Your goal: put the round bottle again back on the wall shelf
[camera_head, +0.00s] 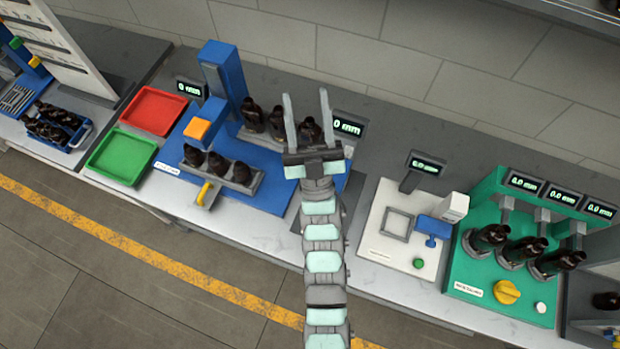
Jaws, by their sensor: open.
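My gripper (306,93) is open, its two fingers pointing toward the wall over the back of the bench. A dark amber bottle (309,131) shows between the fingers; whether it touches them I cannot tell. Two more dark bottles (251,113) (277,122) stand just left of it on the blue station. Which bottle is the round one I cannot make out. The edge of the wall shelf (570,12) shows at the top right, with part of a dark item (612,5) at the picture's corner. Most of the shelf is out of view.
The blue station (222,80) has a front rack (222,181) of three bottles. Red (153,110) and green (121,157) trays lie left. A white scale (388,250) and a green station (465,275) with three tilted bottles stand right. A blue crate (76,140) holds several bottles.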

